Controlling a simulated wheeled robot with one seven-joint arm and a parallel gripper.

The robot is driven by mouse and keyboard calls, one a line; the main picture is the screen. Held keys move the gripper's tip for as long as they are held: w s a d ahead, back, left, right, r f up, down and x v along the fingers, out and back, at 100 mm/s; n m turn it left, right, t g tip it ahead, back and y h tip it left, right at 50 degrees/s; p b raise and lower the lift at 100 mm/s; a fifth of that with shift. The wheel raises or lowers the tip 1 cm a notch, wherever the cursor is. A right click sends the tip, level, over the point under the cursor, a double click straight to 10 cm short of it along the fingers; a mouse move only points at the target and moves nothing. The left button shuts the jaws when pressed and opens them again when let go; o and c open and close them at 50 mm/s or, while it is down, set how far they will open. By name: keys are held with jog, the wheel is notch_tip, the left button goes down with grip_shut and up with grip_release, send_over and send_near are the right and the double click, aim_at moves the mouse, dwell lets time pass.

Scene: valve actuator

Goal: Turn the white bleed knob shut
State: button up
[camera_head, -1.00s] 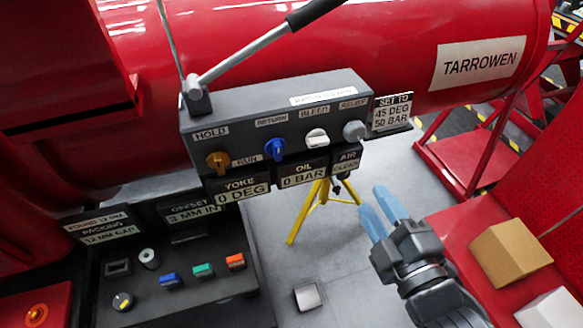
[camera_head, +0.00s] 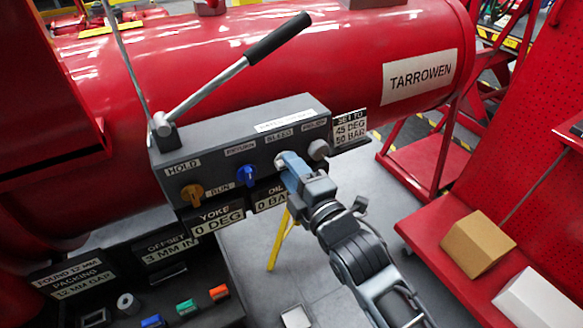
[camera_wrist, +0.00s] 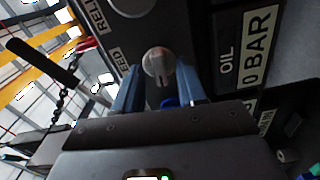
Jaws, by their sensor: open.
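The white bleed knob (camera_wrist: 158,65) shows in the wrist view between my two blue fingertips, in front of them. In the head view only a small part of the knob (camera_head: 280,162) shows beside my fingers, under the BLEED label (camera_head: 278,136). My gripper (camera_head: 292,166) is at the panel front with its fingers pointing at the knob. In the wrist view my gripper (camera_wrist: 158,88) is open, one finger on each side of the knob. I cannot tell whether the fingers touch it.
On the same grey panel (camera_head: 215,160) are an orange HOLD/RUN knob (camera_head: 192,193), a blue RETURN knob (camera_head: 246,176) and a grey RELIEF knob (camera_head: 318,149) close to my gripper. A lever (camera_head: 235,70) rises above the panel. A red bench (camera_head: 440,245) with boxes stands at right.

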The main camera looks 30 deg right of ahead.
jog(key=shift+w, duration=0.2)
grip_shut()
dwell(0.3)
